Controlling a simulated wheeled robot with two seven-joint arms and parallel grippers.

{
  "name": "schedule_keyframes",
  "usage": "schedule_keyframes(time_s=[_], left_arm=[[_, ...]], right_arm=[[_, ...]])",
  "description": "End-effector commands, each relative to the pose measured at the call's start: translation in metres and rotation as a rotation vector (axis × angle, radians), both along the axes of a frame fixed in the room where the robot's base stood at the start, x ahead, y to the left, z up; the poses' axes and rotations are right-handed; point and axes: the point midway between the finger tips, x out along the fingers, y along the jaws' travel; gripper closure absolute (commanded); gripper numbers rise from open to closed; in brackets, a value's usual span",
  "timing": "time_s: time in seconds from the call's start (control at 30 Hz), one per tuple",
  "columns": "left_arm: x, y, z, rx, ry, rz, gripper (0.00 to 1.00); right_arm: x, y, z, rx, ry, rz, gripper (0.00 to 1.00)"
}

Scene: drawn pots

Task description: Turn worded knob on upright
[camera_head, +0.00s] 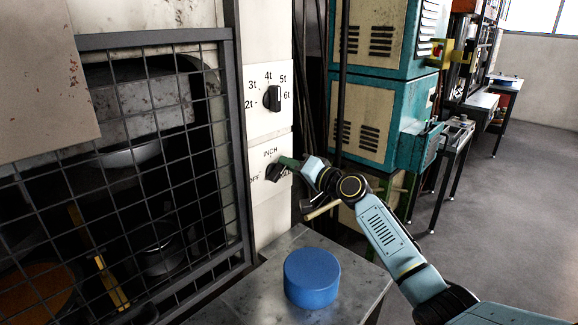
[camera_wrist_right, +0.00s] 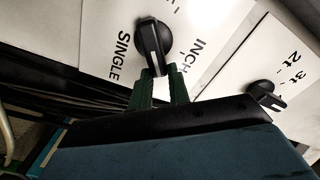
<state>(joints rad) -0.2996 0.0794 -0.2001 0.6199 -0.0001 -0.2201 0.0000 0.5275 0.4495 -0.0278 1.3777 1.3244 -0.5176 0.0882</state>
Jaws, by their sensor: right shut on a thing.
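The worded knob (camera_head: 272,172) is a black round knob with a raised grip bar on a white panel marked OFF and INCH. In the right wrist view the knob (camera_wrist_right: 153,44) shows a white line on its bar, whose end lies between the words INCH and SINGLE. My right gripper (camera_head: 289,163) reaches the knob from the right. In the wrist view its green fingers (camera_wrist_right: 158,82) are on both sides of the bar's end, shut on it. The fingers partly cover the panel's right side in the head view. My left gripper is not in view.
A second black knob (camera_head: 272,98), marked in tonnes, sits on the panel above. A wire mesh guard (camera_head: 150,170) stands left of the panels. Teal cabinets (camera_head: 385,120) stand behind my right arm.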

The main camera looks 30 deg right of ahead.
Motion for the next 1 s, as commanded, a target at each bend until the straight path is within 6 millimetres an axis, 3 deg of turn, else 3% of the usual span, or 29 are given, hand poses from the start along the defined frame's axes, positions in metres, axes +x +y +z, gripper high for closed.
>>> schedule_keyframes(time_s=[0.5,1.0], left_arm=[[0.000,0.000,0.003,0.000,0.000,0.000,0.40],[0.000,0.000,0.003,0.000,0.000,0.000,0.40]], right_arm=[[0.002,-0.005,-0.010,0.325,0.113,0.000,1.00],[0.002,-0.006,-0.013,0.387,0.135,0.001,1.00]])
